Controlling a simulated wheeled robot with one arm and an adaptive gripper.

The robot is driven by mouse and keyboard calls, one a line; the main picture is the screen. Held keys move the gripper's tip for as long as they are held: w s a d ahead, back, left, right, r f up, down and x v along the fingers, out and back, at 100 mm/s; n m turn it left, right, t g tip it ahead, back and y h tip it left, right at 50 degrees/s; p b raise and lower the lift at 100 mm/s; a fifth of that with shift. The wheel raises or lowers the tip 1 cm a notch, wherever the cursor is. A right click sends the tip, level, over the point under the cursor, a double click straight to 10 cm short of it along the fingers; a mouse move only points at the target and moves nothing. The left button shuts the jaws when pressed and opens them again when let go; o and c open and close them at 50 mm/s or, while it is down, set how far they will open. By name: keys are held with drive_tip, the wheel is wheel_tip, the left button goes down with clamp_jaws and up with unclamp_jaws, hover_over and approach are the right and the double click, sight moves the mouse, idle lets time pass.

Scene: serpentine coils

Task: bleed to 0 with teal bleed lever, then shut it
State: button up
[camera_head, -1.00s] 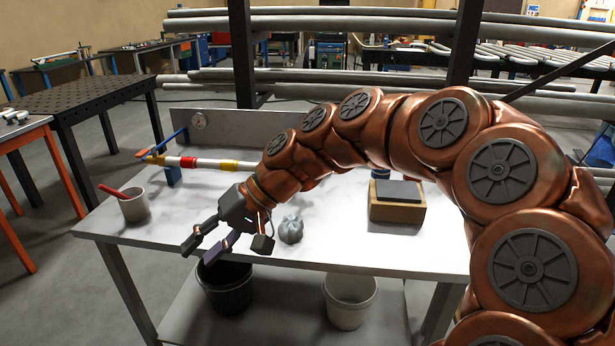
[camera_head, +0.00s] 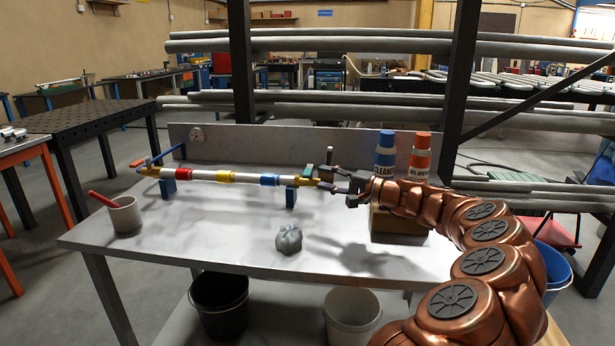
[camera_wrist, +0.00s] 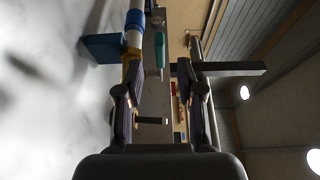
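The pipe (camera_head: 205,175) runs along the bench with red, yellow and blue bands. One finger overlaps the brass end in view; contact cannot be told.
A blue bottle (camera_head: 386,150) and an orange bottle (camera_head: 420,155) stand by a wooden box (camera_head: 398,222) right of my gripper. A grey crumpled lump (camera_head: 289,240) and a cup with a red tool (camera_head: 124,215) are on the bench (camera_head: 200,240). The front middle is mostly clear.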

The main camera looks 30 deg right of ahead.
sight(307, 172)
drive_tip(key=shift+x, duration=3.15)
drive_tip(key=shift+s+a, duration=0.1)
drive_tip(key=shift+s, duration=0.05)
drive_tip(key=shift+c, duration=0.3)
clamp_jaws()
